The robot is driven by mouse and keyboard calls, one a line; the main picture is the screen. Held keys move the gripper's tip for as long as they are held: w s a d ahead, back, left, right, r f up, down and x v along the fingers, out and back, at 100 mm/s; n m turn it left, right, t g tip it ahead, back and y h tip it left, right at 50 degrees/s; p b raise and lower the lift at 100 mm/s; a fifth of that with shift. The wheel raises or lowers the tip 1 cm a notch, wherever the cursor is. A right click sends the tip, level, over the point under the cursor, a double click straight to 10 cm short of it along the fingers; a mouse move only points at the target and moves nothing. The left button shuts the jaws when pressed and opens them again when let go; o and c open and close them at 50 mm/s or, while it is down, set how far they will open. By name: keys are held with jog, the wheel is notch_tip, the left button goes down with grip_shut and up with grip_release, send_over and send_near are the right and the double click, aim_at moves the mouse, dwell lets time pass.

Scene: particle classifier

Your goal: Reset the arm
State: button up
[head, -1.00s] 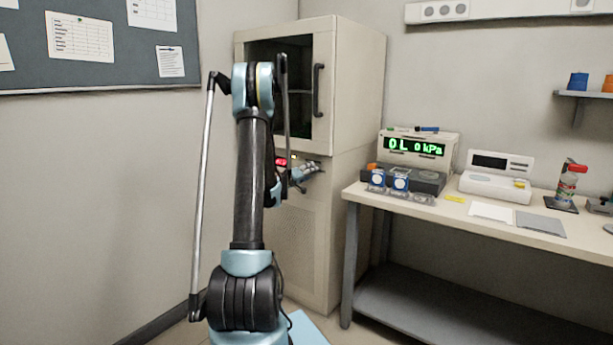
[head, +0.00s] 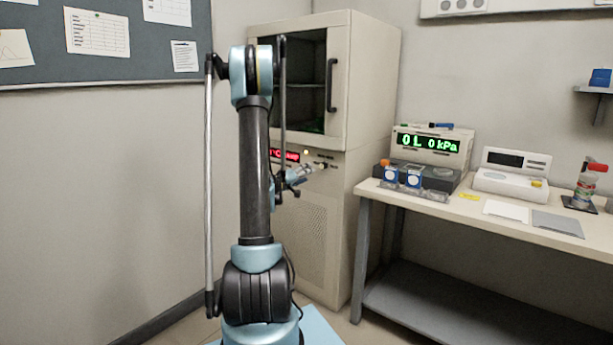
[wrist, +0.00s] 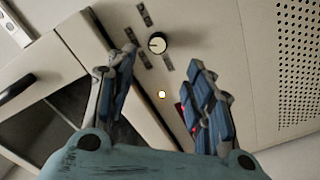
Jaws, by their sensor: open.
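My gripper (wrist: 165,105) is open in the wrist view, its two blue-grey fingers apart with nothing between them. It faces the control panel of the tall beige cabinet (head: 372,110), where a black knob (wrist: 158,43) and a small lit lamp (wrist: 161,95) show between and beyond the fingers. I cannot tell the exact gap to the panel. In the head view my gripper (head: 300,175) is small and partly hidden behind my upright arm, in front of the cabinet's lower half. A red display (head: 285,154) on the panel is partly covered by my arm.
The cabinet door has a dark window and a handle (head: 331,85). A wall stands at the left; a pinboard (head: 105,62) hangs there.

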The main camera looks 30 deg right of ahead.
dwell(0.5)
jog(key=s+a+r+g+y, duration=0.2)
jog(key=s+a+y, duration=0.4)
jog(key=s+a, duration=0.7)
jog(key=s+a+f+n+g+y, duration=0.1)
jog(key=s+a+f+y, duration=0.2)
jog(key=s+a, duration=0.5)
jog(key=s+a+f+n+g+y, duration=0.1)
jog(key=s+a+f+y, duration=0.3)
jog(key=s+a, duration=0.4)
jog(key=s+a+f+n+y, duration=0.1)
jog(key=s+a+f+y, duration=0.2)
jog(key=s+a, duration=0.5)
jog(key=a+f, duration=0.1)
jog(key=a, duration=0.3)
jog(key=shift+s+a+g, duration=0.15)
jog(key=shift+s+g, duration=0.05)
jog(key=shift+g, duration=0.2)
jog(key=shift+w+f, duration=0.15)
jog(key=shift+w, duration=0.35)
